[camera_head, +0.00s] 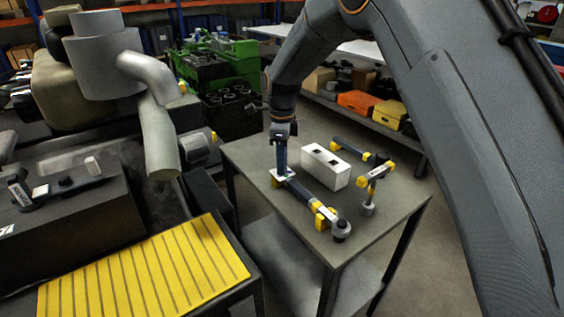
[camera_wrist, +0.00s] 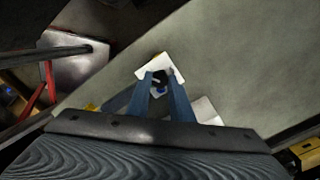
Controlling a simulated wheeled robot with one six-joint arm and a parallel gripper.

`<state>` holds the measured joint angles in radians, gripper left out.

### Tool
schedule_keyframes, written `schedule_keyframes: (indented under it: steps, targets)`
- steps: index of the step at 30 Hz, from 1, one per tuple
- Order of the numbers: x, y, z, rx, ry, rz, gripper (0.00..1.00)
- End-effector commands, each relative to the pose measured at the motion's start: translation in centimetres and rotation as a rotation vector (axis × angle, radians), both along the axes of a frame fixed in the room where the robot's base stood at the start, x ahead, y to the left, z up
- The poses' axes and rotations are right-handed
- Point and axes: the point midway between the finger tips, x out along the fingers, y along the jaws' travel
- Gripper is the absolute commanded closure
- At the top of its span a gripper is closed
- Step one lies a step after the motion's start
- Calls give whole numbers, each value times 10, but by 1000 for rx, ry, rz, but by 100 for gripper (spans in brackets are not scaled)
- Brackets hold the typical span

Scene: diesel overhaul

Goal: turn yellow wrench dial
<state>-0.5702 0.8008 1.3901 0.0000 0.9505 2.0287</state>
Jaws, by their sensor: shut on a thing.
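A long dark wrench with yellow parts (camera_head: 300,190) lies across the small grey table. Its rounded grey head is at the near end, beside yellow blocks (camera_head: 325,217). At its far end is a small pale square plate (camera_head: 283,174). My gripper (camera_head: 281,170) points straight down there, its blue fingers shut on the wrench dial at this plate. In the wrist view, the fingertips (camera_wrist: 161,80) close around a small dark piece in front of the white plate (camera_wrist: 153,67). The fingers and palm hide most of the dial and the wrench.
A white block with dark sockets (camera_head: 325,165) stands just right of the wrench on the grey table (camera_head: 385,222). Other tools with yellow parts (camera_head: 375,175) are further right. A yellow ribbed mat (camera_head: 145,275) lies front left. Engine parts crowd the left.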

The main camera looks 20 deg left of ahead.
Motion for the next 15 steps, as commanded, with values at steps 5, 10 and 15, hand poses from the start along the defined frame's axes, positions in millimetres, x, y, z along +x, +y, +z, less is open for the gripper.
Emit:
schedule_keyframes:
  steps: [5,10,15]
  targets:
    - [0,0,0,0,0,-29,100]
    - [0,0,0,0,0,-35,100]
    - [0,0,0,0,0,-34,100]
